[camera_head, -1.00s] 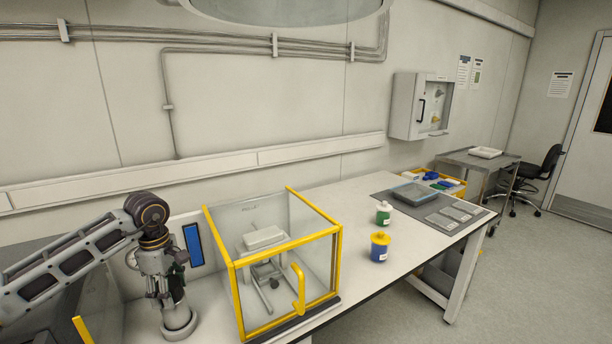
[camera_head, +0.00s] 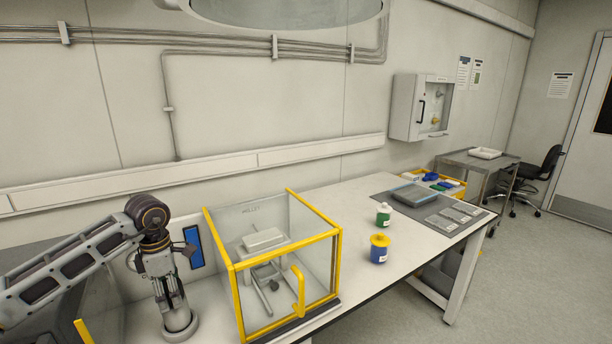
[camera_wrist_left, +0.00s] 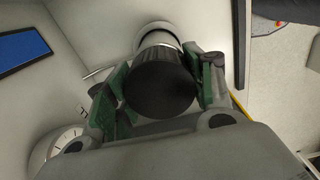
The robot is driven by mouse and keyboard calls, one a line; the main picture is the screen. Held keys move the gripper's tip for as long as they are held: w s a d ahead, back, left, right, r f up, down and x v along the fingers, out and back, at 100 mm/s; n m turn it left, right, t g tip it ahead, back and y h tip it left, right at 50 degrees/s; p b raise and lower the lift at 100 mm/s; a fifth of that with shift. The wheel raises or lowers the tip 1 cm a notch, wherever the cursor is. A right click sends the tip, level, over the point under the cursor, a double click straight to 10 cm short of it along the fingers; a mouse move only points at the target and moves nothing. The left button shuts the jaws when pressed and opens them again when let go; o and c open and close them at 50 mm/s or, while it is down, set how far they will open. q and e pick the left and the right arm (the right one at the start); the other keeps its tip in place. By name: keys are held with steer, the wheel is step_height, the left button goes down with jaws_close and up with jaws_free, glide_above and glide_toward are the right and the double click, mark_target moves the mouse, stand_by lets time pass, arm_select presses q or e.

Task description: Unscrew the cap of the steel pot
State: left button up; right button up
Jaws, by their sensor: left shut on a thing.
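The steel pot (camera_head: 181,328) stands upright on the bench at the lower left of the head view, below my left arm. My left gripper (camera_head: 173,298) points down over it. In the left wrist view, the green-padded fingers of my left gripper (camera_wrist_left: 160,85) are shut on the round black cap (camera_wrist_left: 160,90), one finger on each side. The pale rim of the pot (camera_wrist_left: 152,30) shows beyond the cap. In the head view the cap is hidden by the gripper. I cannot tell whether the cap still sits on its thread. My right gripper is not in view.
A clear box with a yellow frame (camera_head: 338,262) stands close to the right of the pot. A blue panel (camera_head: 193,247) is behind the gripper. A blue jar (camera_head: 379,254) and a green jar (camera_head: 384,219) stand farther right on the bench (camera_head: 338,196).

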arm_select(q)
steer(key=shift+n, duration=0.3)
steer(key=shift+r, duration=0.1)
steer(key=shift+r, duration=0.1)
steer(key=shift+r+p, duration=2.3)
steer(key=shift+r, duration=1.2)
steer(key=shift+r, duration=0.1)
